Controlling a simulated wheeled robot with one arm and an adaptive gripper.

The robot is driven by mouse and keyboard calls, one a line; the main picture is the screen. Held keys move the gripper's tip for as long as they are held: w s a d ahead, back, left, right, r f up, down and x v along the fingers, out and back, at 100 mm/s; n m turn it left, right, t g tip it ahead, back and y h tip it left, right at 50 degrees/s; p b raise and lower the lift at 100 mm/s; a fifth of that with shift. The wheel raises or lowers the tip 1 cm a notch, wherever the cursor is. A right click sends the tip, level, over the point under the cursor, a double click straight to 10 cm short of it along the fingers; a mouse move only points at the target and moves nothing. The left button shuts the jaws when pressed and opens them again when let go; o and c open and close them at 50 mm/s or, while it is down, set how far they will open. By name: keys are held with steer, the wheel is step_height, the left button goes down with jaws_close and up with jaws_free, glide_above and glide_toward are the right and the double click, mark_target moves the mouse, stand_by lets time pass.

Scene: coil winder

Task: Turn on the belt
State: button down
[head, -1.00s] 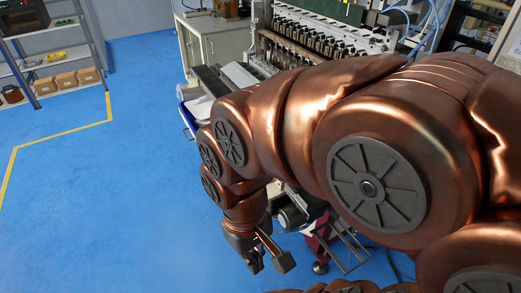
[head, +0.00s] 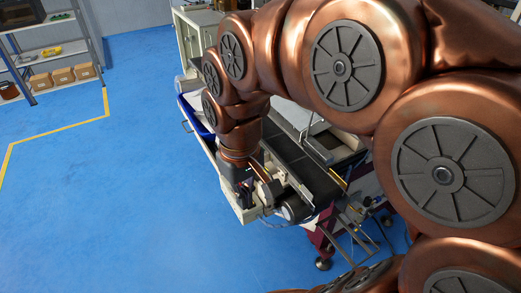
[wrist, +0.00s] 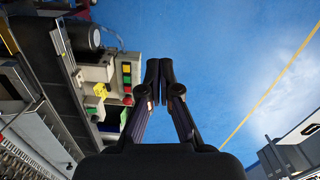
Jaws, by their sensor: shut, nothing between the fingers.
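The dark conveyor belt (head: 312,178) runs diagonally on its frame below my arm in the head view. It also shows as a dark strip (wrist: 58,82) at the left of the wrist view. Beside it in the wrist view is a pale control box (wrist: 112,72) with green, yellow and red buttons (wrist: 127,80) in a row. In the head view my gripper (head: 247,203) is at the belt's near end, partly hiding the box.
A dark cylindrical motor or roller (wrist: 82,34) is at the belt's end. A blue tray (head: 196,112) is beside the machine. Shelves with boxes (head: 62,76) stand at far left. The blue floor (head: 110,200) at left is clear.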

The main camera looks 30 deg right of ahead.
steer(key=w+d+f+m+t+h+b, duration=0.1)
steer(key=w+d+t+b, duration=0.2)
steer(key=w+d+b, duration=0.8)
steer(key=shift+w+d+f+m+t, duration=0.3)
steer(key=shift+w+d+m, duration=0.1)
steer(key=shift+w+d, duration=5.15)
steer(key=shift+w+a, duration=0.7)
steer(key=shift+a, duration=0.05)
steer(key=p+x, duration=0.1)
steer(key=x, duration=0.7)
steer(key=p+x, duration=0.1)
steer(key=x, duration=0.3)
steer(key=shift+s+d+f+p, duration=0.25)
steer(key=shift+s+p, duration=0.1)
steer(key=shift+d+f, duration=0.15)
steer(key=shift+f, duration=0.65)
